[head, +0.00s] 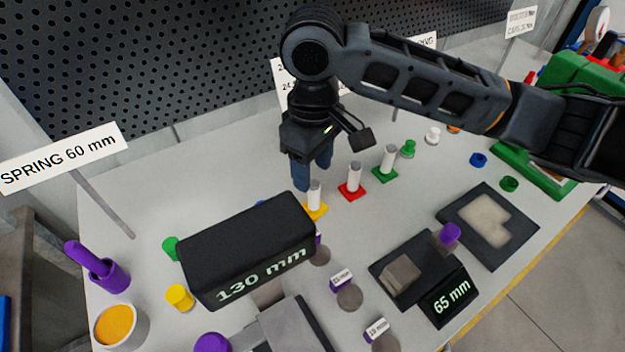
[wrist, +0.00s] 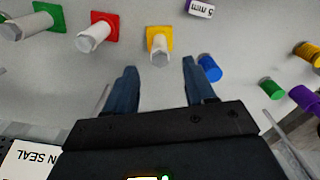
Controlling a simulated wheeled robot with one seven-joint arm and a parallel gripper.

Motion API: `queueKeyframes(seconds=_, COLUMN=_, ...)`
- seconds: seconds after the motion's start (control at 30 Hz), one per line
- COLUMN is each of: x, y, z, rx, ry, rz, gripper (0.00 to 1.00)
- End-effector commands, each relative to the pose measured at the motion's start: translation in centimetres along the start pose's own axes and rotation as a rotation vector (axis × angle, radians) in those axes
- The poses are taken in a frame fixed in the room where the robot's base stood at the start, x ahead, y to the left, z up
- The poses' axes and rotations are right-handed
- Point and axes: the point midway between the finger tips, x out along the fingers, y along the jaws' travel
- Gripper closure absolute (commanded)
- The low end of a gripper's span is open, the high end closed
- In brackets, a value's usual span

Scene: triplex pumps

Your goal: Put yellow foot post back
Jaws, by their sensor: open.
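The yellow foot post (head: 315,203) is a white post on a yellow square base. It stands upright on the table, partly hidden by the black 130 mm block in the head view. It also shows in the wrist view (wrist: 158,45), ahead of and between the finger lines. My gripper (head: 313,175) is open and empty, just behind the yellow foot post; its blue fingers show in the wrist view (wrist: 158,75). The red foot post (head: 352,182) and green foot post (head: 385,164) stand upright in a row to the right.
A black 130 mm display (head: 246,250) stands in front. A dark tray (head: 385,270) and a 65 mm display (head: 449,297) are at the front right. A blue cap (wrist: 209,68) is beside my finger. Small labelled discs (head: 350,297) lie in front.

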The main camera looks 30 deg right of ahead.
Motion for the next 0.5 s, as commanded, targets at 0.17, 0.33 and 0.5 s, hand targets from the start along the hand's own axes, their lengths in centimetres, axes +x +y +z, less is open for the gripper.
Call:
queueKeyframes(seconds=0.17, x=-3.6, y=-0.1, z=0.0, rx=-0.003, ry=0.001, rz=0.0, gripper=0.46)
queueKeyframes(seconds=0.33, x=-5.9, y=-0.1, z=0.0, rx=-0.001, ry=0.0, rz=0.0, gripper=0.46)
queueKeyframes(seconds=0.5, x=-6.9, y=0.0, z=0.0, rx=0.0, ry=-0.001, rz=0.0, gripper=0.46)
